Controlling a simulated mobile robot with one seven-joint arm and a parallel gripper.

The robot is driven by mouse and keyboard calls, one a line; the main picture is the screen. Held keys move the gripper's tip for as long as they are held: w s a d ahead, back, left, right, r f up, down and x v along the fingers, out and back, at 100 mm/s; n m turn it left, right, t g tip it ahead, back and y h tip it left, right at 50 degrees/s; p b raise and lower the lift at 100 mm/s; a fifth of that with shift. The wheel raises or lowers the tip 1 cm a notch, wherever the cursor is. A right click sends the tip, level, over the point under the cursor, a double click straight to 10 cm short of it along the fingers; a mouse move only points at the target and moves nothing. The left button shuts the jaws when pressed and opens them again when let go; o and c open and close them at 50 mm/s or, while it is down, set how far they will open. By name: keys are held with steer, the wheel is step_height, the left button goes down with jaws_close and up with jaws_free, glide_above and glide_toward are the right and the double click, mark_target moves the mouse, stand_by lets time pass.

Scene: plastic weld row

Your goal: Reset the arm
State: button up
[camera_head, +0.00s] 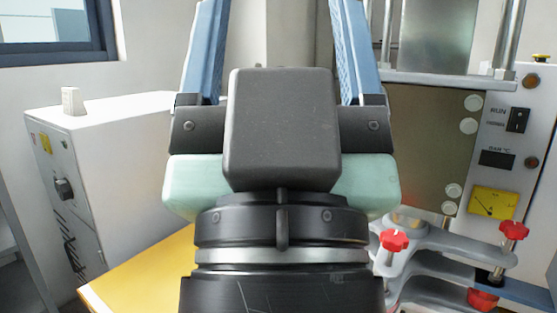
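My gripper (279,40) fills the middle of the head view, very close to the camera. Its two blue fingers point up and stand wide apart. Nothing shows between the visible parts of the fingers, only the wall and a grey column behind. The fingertips are cut off by the top edge. The dark grey gripper body and my black wrist hide the middle of the scene below.
A white box unit (105,165) with a knob stands at left. At right is a machine with a control panel (497,165), a brown plate (428,140) and a clamp with red knobs (394,240). A yellow surface (140,275) lies low at left.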

step_height(320, 180, up, 22)
steer(key=p, duration=2)
steer(key=shift+w+r, duration=0.2)
steer(key=shift+w, duration=0.1)
steer(key=shift+a, duration=0.1)
